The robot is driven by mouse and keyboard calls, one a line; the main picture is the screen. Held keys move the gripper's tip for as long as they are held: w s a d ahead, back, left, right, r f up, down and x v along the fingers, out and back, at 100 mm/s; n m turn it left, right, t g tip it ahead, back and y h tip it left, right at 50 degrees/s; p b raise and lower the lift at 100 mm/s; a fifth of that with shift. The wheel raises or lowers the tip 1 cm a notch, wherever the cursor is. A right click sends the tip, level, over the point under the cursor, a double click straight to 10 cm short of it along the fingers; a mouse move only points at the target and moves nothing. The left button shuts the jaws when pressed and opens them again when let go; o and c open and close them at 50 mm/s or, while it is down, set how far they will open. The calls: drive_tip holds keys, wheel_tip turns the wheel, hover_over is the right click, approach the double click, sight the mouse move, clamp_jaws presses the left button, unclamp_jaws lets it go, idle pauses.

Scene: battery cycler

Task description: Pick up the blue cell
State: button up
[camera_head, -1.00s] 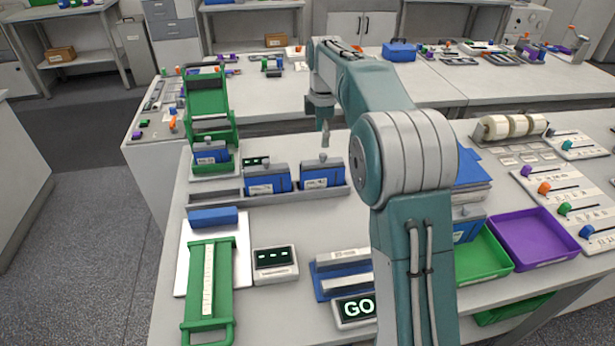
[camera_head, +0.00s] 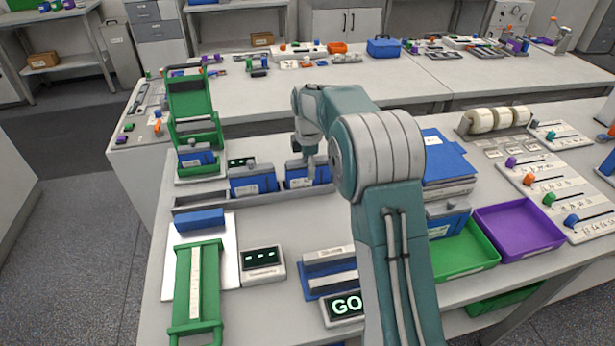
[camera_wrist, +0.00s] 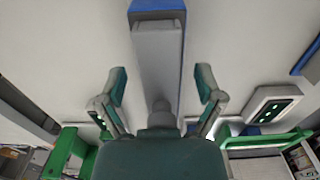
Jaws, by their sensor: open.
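Two blue cells with grey tops stand in the long grey rack in the head view: a left one (camera_head: 252,182) and a right one (camera_head: 299,178). A third blue cell (camera_head: 196,158) sits in the green stand at the left. My gripper (camera_head: 311,165) is low over the right cell and partly hides it. In the wrist view my gripper (camera_wrist: 161,86) is open, its two fingers apart. A grey strip with a blue end (camera_wrist: 157,8) and a small grey knob (camera_wrist: 160,112) show between the fingers. I cannot tell whether the fingers touch anything.
The green stand (camera_head: 191,95) rises left of the grey rack (camera_head: 210,198). A small display (camera_head: 263,262), a green frame (camera_head: 198,285) and a GO panel (camera_head: 343,308) lie nearer. Green (camera_head: 462,262) and purple (camera_head: 520,235) trays are at the right.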

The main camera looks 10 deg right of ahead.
drive_tip(key=shift+a, duration=0.25)
clamp_jaws()
drive_tip(key=shift+d+r, duration=0.1)
